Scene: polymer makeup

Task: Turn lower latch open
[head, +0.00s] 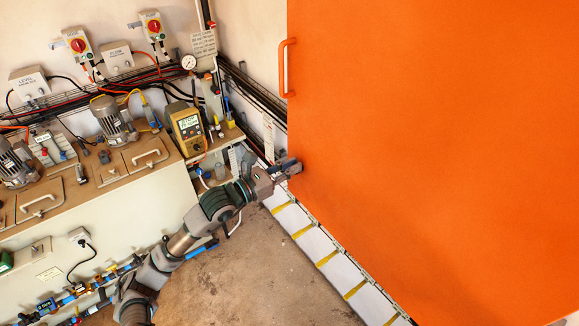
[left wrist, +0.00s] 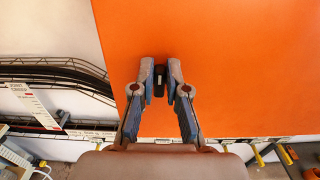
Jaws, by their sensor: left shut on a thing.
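The large orange door (head: 430,150) fills the right of the head view and the upper part of the left wrist view (left wrist: 230,70). A small black latch (left wrist: 159,82) stands at the door's lower left part in the left wrist view. My left gripper (head: 291,169) reaches the door's left edge, low down. In the left wrist view its fingers (left wrist: 160,73) are shut on the latch, one on each side. In the head view the gripper hides the latch. My right gripper is in neither view.
An orange handle (head: 287,68) sits higher on the door's left edge. A workbench with motors (head: 112,118) and a yellow meter (head: 187,128) stands left. Cables run along the wall. White panels with yellow strips (head: 320,250) line the floor below the door. Bare floor (head: 240,275) lies in front.

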